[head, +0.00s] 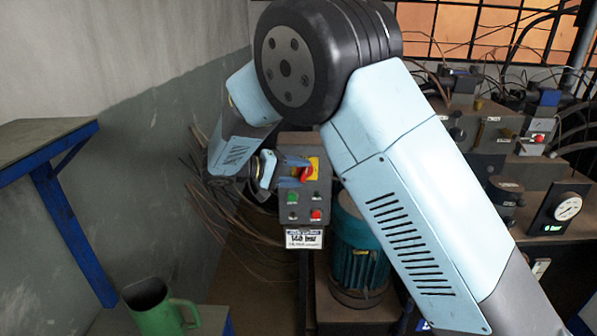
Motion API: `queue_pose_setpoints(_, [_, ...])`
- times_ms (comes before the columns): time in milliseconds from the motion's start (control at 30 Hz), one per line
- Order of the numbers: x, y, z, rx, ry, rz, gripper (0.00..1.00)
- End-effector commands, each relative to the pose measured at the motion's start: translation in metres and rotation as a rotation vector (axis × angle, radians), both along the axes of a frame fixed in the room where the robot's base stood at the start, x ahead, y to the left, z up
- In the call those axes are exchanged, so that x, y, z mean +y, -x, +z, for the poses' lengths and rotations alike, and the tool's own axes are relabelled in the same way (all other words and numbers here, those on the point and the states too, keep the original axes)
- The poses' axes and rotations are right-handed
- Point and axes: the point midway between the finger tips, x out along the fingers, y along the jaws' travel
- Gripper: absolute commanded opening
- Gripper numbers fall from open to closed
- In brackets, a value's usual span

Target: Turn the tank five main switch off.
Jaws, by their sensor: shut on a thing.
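The main switch is a red rotary handle (306,174) on a yellow plate (314,164). It sits at the top of a grey control box (305,220) near the middle of the head view. My gripper (299,171) comes from the left, with its light blue fingers shut on the red handle. The handle appears tilted, but the fingers partly cover it, so its exact setting is unclear. No tank five marking is readable.
Green and red buttons (316,214) sit just below the switch. A white label (304,239) hangs under the box. A teal motor (358,255) stands close behind my arm. A blue-framed shelf (45,140) and green jug (152,308) are left; a gauge (567,206) is right.

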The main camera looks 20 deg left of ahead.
Motion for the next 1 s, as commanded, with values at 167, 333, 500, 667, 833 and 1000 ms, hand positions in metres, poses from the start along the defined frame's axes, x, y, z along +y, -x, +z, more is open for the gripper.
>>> queue_pose_setpoints(167, [0.0033,0.0019,-0.0061,-0.029,0.131,0.005,0.27])
queue_pose_setpoints(333, [0.0033,0.0018,-0.0086,-0.050,0.225,0.005,0.27])
queue_pose_setpoints(500, [0.0035,0.0020,-0.0106,-0.064,0.284,0.006,0.27])
queue_pose_setpoints(667, [0.0030,0.0020,-0.0110,-0.070,0.313,0.004,0.27])
queue_pose_setpoints(833, [0.0029,0.0020,-0.0115,-0.071,0.322,0.005,0.27])
queue_pose_setpoints(1000, [0.0028,0.0022,-0.0119,-0.071,0.322,0.005,0.27])
